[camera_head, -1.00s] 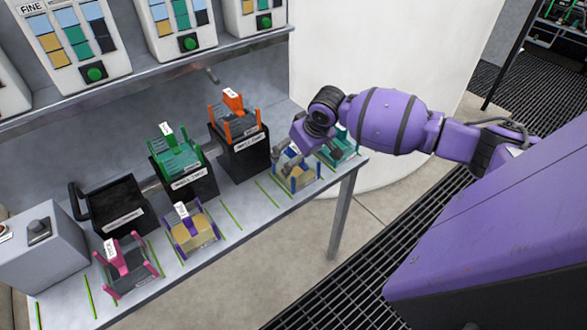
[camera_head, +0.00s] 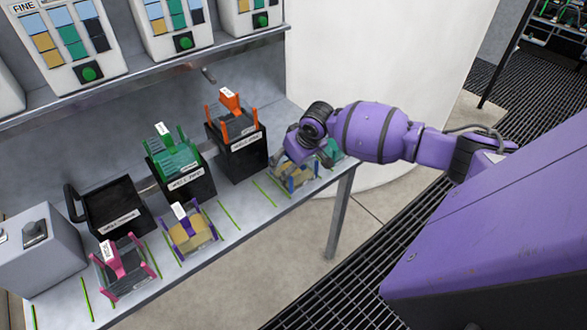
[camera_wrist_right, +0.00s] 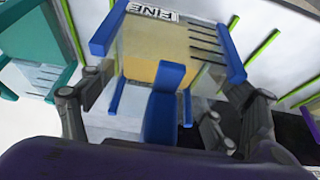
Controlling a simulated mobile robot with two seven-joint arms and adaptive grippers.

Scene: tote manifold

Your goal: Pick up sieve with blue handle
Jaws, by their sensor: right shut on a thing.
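The sieve with blue handle (camera_head: 300,178) sits at the right end of the grey bench, partly hidden under my right gripper (camera_head: 307,158). In the right wrist view its blue handle (camera_wrist_right: 166,108) stands in the middle, over a clear box with tan contents, blue corner posts and a "FINE" label. My right gripper (camera_wrist_right: 160,98) has a finger on each side of the sieve and is shut on it. The sieve appears still at bench level; a gap beneath it cannot be made out. My left gripper is not in view.
A teal sieve (camera_head: 331,150) stands close beside it on the right. Purple (camera_head: 191,235) and pink (camera_head: 125,270) sieves stand further left. Black holders with orange (camera_head: 232,112) and green (camera_head: 174,155) sieves, and an empty black holder (camera_head: 118,205), line the back. A shelf (camera_head: 150,87) runs above.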

